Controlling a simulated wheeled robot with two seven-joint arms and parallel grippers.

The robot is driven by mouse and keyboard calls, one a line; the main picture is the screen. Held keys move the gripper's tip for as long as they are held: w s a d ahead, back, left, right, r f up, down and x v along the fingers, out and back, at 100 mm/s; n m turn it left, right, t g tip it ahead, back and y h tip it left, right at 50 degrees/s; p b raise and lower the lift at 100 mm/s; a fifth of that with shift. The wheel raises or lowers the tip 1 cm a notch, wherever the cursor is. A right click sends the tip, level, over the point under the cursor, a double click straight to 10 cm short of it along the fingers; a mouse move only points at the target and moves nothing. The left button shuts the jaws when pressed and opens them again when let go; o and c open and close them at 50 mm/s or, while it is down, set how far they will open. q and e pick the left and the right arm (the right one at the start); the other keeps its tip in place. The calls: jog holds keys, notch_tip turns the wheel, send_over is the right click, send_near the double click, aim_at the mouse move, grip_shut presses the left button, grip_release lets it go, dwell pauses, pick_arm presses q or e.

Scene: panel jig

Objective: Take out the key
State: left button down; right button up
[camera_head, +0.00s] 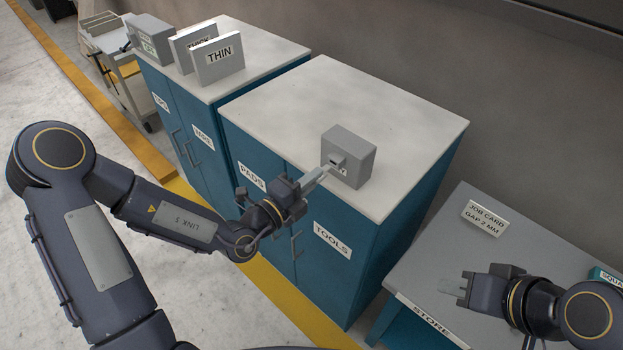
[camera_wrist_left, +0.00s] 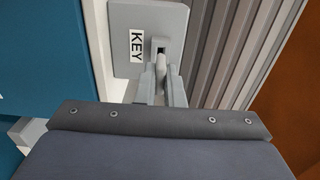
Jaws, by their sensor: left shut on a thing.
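A grey box (camera_head: 352,152) stands on the white top of the cabinet marked TOOLS, near its front edge. In the left wrist view the box (camera_wrist_left: 120,55) carries a KEY label and has a dark slot. My left gripper (camera_head: 327,171) is at the box's front face. In the left wrist view my left gripper (camera_wrist_left: 162,88) is shut on a small grey key (camera_wrist_left: 160,62), just below the slot. How much of the key is inside the slot cannot be told. My right gripper (camera_head: 455,288) is over the grey STORE table, away from the box; its opening is unclear.
Panels marked THICK (camera_head: 191,42) and THIN (camera_head: 217,61) and another grey box (camera_head: 153,37) stand on the farther cabinet. A JOB CARD sign (camera_head: 484,218) reading GAP 2 MM stands on the STORE table (camera_head: 440,238). The cabinet top (camera_head: 300,95) behind the key box is clear.

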pick_arm(q)
jog(key=shift+x, duration=1.55)
jog(key=c, duration=1.5)
grip_release()
jog(key=shift+o, duration=0.2)
jog(key=b+v, duration=0.1)
jog(key=v, duration=0.6)
jog(key=shift+s+a+b, duration=0.25)
jog(key=shift+s+b, duration=0.05)
